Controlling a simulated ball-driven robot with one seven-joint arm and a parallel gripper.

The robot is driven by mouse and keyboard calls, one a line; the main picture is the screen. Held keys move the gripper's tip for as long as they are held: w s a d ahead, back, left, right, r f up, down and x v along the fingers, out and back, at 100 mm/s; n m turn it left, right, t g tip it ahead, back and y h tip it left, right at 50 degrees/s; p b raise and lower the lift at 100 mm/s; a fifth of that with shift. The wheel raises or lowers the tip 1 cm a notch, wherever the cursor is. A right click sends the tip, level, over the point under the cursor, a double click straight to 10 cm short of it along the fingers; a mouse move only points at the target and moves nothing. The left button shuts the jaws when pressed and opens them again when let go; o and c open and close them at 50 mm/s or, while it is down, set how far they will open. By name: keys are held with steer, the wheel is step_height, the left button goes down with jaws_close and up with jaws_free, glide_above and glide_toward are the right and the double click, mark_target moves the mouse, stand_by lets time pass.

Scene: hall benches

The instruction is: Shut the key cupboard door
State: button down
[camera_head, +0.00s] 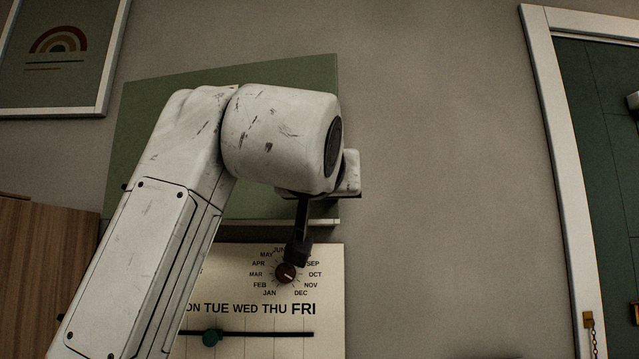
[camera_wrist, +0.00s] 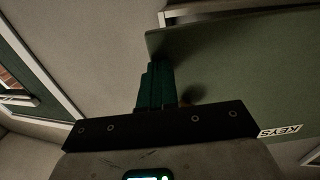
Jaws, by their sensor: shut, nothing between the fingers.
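The key cupboard (camera_head: 150,110) hangs on the wall in the head view, its green door largely covered by my arm. The door's top edge slants up to the right, and it seems to stand ajar. In the wrist view the green door (camera_wrist: 240,75) fills the right side, with a KEYS label (camera_wrist: 279,131) seen upside down. My gripper (camera_wrist: 157,65) is shut and empty, its dark green fingers by the door's free edge. I cannot tell whether they touch it.
Below the cupboard is a calendar board (camera_head: 330,290) with a month dial (camera_head: 286,272) and a day slider (camera_head: 212,337). A framed picture (camera_head: 55,50) hangs at upper left, above a wooden cabinet (camera_head: 40,265). A green door (camera_head: 605,180) with pale frame stands right. Bare wall lies between.

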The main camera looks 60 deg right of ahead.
steer(key=p+x, duration=0.3)
steer(key=x, duration=0.7)
steer(key=shift+w+d, duration=0.2)
steer(key=shift+w, duration=0.2)
steer(key=shift+d+r, duration=0.1)
steer(key=shift+s, duration=0.1)
